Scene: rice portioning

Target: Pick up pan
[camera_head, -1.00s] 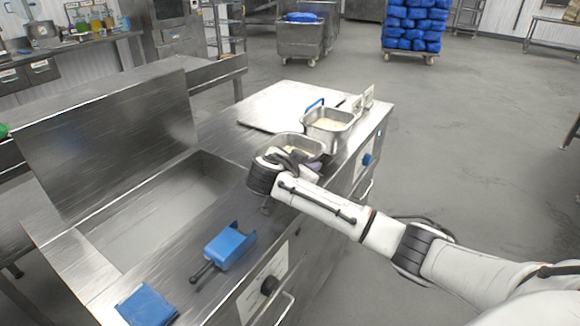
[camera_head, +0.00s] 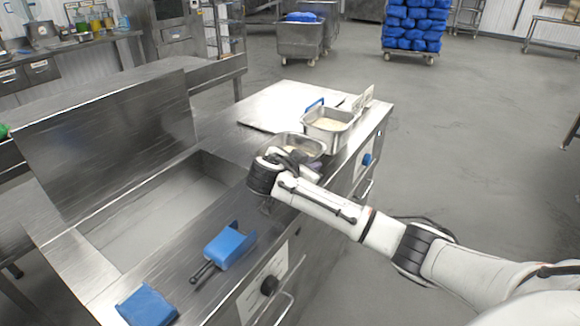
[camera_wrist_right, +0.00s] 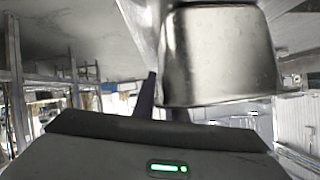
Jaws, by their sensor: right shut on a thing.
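A steel pan (camera_head: 312,151) with pale contents is at the front of the counter, by my right gripper (camera_head: 292,158). The gripper is shut on the pan's near side, and my gripper and wrist hide part of that side. In the right wrist view the pan's smooth outer wall (camera_wrist_right: 220,55) fills the upper middle, with a dark finger against its left edge. I cannot tell whether the pan is clear of the counter. A second steel pan (camera_head: 328,133) with pale contents stands just behind it. My left gripper is not in view.
A blue scoop (camera_head: 230,246) with a dark handle and a blue block-shaped thing (camera_head: 147,306) lie along the counter's front edge. A deep steel basin (camera_head: 160,205) is to the left. A flat steel sheet (camera_head: 285,103) lies behind the pans, near small upright cards (camera_head: 362,100).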

